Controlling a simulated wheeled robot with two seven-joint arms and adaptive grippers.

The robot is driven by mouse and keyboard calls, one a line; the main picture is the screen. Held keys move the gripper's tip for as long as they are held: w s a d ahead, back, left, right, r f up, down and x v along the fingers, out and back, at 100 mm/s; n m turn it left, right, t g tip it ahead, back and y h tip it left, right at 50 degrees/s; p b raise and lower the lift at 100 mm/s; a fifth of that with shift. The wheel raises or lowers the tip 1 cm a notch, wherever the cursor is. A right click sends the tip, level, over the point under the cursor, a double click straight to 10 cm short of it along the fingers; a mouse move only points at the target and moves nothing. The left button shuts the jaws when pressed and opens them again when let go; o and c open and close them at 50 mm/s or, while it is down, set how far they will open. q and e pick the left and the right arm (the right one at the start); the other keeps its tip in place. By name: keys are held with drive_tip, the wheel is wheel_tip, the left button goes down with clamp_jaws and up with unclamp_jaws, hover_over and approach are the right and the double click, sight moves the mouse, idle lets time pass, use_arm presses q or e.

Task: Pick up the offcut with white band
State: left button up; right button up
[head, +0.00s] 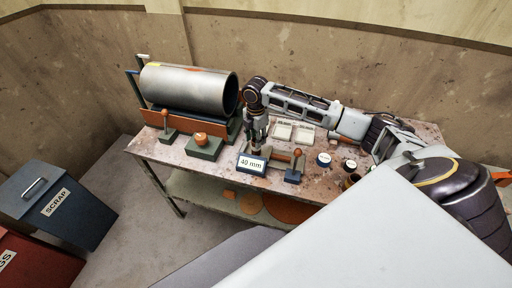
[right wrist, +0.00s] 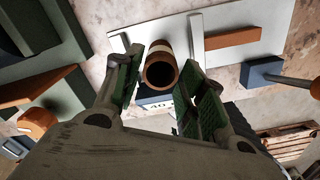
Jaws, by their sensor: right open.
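The offcut with white band (right wrist: 158,68) is a short brown tube with a dark hollow end and a pale band around it. In the right wrist view it shows end-on between my finger pads, above a white plate. My right gripper (right wrist: 160,85) is open, with one green-padded finger on each side of the tube; I cannot tell whether either pad touches it. In the head view my right gripper (head: 257,142) points down at the table behind the "40 mm" sign (head: 251,163), and it largely hides the offcut there. My left gripper is not in view.
A large grey pipe (head: 190,89) lies on a stand at the table's left. A lever with an orange knob (head: 294,168) stands right of the sign. Small round pieces (head: 323,159) and pale trays (head: 283,131) sit nearby. A SCRAP bin (head: 55,203) stands on the floor at left.

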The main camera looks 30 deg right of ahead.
drive_tip(key=shift+f, duration=0.2)
drive_tip(key=shift+f, duration=0.15)
drive_tip(key=shift+d+f+p, duration=0.1)
drive_tip(key=shift+f+p, duration=0.25)
drive_tip(key=shift+f, duration=2.15)
drive_tip(key=c, duration=0.9)
drive_tip(key=shift+r, duration=0.1)
clamp_jaws()
drive_tip(key=shift+r+b, duration=0.35)
drive_tip(key=shift+r, duration=4.65)
